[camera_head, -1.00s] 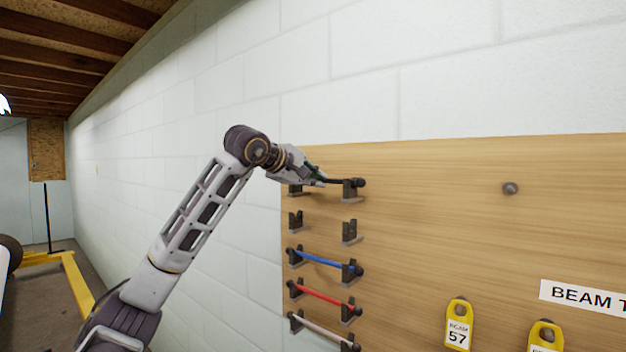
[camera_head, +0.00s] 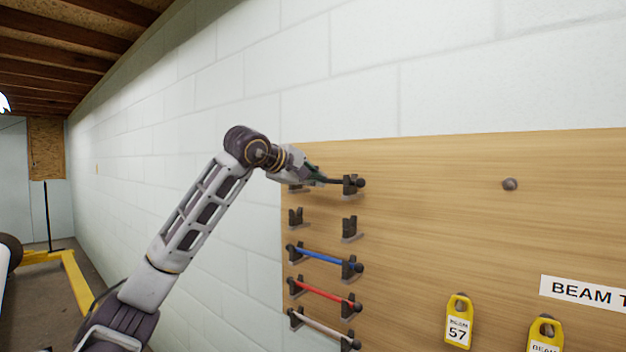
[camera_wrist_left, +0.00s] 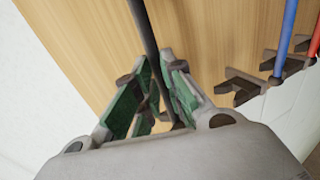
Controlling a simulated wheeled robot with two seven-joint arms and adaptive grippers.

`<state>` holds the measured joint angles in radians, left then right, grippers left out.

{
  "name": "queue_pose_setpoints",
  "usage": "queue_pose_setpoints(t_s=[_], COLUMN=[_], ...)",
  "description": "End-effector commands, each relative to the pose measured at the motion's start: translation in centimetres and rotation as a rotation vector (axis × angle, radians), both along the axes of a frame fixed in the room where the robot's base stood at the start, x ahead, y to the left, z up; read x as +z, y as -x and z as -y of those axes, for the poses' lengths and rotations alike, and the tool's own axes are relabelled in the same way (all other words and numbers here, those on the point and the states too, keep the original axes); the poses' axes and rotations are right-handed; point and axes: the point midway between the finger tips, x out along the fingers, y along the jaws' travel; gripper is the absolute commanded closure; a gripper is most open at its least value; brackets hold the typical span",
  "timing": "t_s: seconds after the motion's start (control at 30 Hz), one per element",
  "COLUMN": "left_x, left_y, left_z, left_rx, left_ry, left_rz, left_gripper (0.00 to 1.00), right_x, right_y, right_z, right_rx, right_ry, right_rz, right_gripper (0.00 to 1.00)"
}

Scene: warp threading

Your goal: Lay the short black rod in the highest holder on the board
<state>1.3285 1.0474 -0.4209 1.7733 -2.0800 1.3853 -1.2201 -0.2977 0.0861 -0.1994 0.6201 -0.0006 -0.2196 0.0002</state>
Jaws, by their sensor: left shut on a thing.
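The short black rod (camera_head: 335,181) lies at the top left of the wooden board (camera_head: 430,200). Its knobbed right end is at the right bracket of the highest holder (camera_head: 350,187); whether it is fully seated I cannot tell. My left gripper (camera_head: 314,174) is at the rod's left part, over the holder's left bracket, which is mostly hidden. In the left wrist view the green-padded fingers (camera_wrist_left: 153,95) are shut around the dark rod (camera_wrist_left: 150,40). My right gripper is not in view.
Below is an empty holder (camera_head: 349,230), then holders with a blue rod (camera_head: 322,259), a red rod (camera_head: 320,292) and a pale rod (camera_head: 322,327). Yellow tags (camera_head: 459,308) hang lower right. A bare peg (camera_head: 510,184) sticks out at right.

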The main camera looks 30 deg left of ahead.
Motion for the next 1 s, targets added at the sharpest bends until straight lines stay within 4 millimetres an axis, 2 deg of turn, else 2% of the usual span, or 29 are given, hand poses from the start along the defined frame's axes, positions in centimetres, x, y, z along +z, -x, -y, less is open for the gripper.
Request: queue_pose_setpoints(t_s=[0.1,0.13,0.33,0.63,0.73,1.0], left_x=[0.0,0.0,0.0,-0.1,0.0,0.8], left_y=[0.0,0.0,0.0,0.0,0.2,2.1], left_z=[0.0,0.0,0.0,0.0,0.0,-0.3], left_rx=[0.0,0.0,0.0,0.0,0.001,0.002], left_ry=[0.0,0.0,0.0,0.0,0.0,-0.002], left_rz=[-0.001,-0.002,-0.002,-0.003,-0.002,0.0], left_gripper=[1.0,0.87,0.63,0.63,0.63,0.63], right_x=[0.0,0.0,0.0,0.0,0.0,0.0], right_y=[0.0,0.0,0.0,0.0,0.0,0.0], right_z=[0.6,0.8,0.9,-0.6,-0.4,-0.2], right_rx=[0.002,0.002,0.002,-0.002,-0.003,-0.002], right_ry=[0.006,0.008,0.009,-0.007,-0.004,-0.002], right_rz=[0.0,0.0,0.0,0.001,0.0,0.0], right_gripper=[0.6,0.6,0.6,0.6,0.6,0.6])
